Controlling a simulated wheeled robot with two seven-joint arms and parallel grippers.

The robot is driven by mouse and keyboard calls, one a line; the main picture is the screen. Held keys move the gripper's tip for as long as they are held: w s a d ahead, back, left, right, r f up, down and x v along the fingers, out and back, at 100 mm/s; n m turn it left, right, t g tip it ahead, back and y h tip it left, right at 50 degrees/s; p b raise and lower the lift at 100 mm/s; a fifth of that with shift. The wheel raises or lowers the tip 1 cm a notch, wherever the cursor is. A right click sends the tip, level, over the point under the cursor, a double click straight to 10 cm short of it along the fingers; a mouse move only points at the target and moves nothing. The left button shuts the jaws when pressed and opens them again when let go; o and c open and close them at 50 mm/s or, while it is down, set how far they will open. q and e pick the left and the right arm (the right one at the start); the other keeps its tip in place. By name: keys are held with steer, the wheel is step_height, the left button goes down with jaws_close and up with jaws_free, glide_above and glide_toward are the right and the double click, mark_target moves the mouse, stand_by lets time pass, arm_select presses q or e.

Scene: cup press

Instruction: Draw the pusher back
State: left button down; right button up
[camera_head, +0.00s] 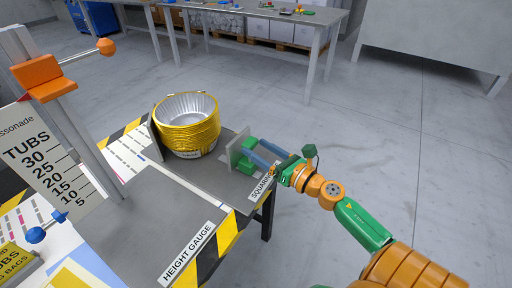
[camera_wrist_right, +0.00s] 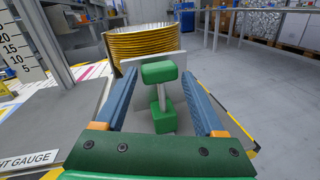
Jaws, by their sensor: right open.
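The pusher is a grey upright plate (camera_head: 234,146) with a green handle (camera_head: 247,158) on its near side, on the grey table. In the right wrist view the green handle (camera_wrist_right: 160,72) stands between the fingers, with the plate (camera_wrist_right: 167,66) behind it. My right gripper (camera_head: 262,152) is open, its two blue fingers on either side of the handle, with visible gaps. It also shows in the right wrist view (camera_wrist_right: 160,95). A stack of gold foil tubs (camera_head: 187,125) stands beyond the plate, apart from it in the head view. My left gripper is not in view.
A grey fixed plate (camera_head: 152,138) stands left of the stack. The height gauge (camera_head: 50,160), with orange and blue knobs, rises at the left. A SQUARING label (camera_head: 262,188) lies by the table's right edge. The floor to the right is clear.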

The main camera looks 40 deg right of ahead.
steer(key=shift+s+d, duration=0.2)
steer(key=shift+s, duration=0.7)
steer(key=shift+s+d, duration=0.15)
steer(key=shift+s, duration=0.8)
steer(key=shift+s+d, duration=0.2)
steer(key=shift+s, duration=0.7)
